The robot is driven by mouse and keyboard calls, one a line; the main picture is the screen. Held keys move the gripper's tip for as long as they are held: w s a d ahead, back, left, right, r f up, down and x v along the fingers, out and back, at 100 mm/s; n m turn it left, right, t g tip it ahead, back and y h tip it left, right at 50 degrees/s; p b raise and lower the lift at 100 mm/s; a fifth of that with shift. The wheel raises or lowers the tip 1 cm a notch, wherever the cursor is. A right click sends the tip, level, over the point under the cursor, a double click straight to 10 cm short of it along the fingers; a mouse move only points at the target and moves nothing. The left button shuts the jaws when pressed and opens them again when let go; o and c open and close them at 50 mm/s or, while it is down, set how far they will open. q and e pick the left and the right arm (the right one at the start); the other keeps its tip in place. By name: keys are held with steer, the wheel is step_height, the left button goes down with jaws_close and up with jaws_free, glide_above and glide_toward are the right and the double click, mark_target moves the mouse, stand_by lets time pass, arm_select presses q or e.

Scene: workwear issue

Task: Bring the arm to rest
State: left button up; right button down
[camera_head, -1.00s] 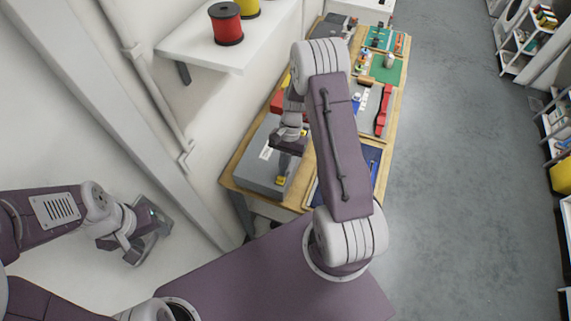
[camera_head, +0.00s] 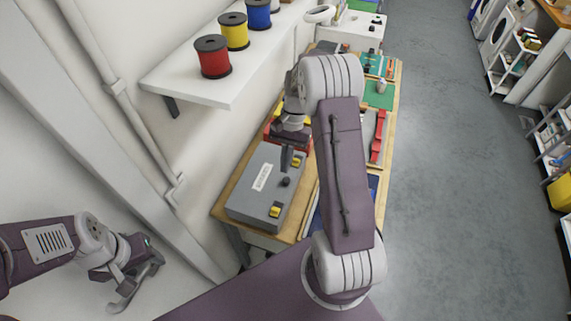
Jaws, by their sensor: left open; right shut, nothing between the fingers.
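My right gripper (camera_head: 288,157) hangs over the workbench at the back edge of the grey box (camera_head: 248,203). It is shut and empty; whether it touches the box cannot be told. My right arm bends above the bench and covers part of it. My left gripper (camera_head: 138,285) is at the lower left, in front of the white wall, open with nothing between its fingers. It is clear of the bench.
The wooden workbench (camera_head: 226,207) holds a red bin (camera_head: 270,134), a red strap (camera_head: 378,137) and a green mat (camera_head: 377,95). A white wall shelf (camera_head: 190,88) carries red (camera_head: 213,58), yellow (camera_head: 235,32) and blue spools.

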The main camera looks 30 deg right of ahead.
steer(key=s+a+r+n+h+b, duration=0.1)
steer(key=s+a+r+n+b, duration=0.2)
steer(key=a, duration=0.4)
arm_select(q)
steer(key=shift+w+f+b, duration=0.15)
steer(key=shift+f+b, duration=1)
steer(key=shift+f, duration=1.5)
arm_select(e)
steer(key=s+f+n+t+h, duration=0.2)
steer(key=s+f+n+t, duration=0.2)
steer(key=s+f+n, duration=0.2)
steer(key=shift+s+a+n, duration=0.4)
steer(key=shift+s, duration=0.45)
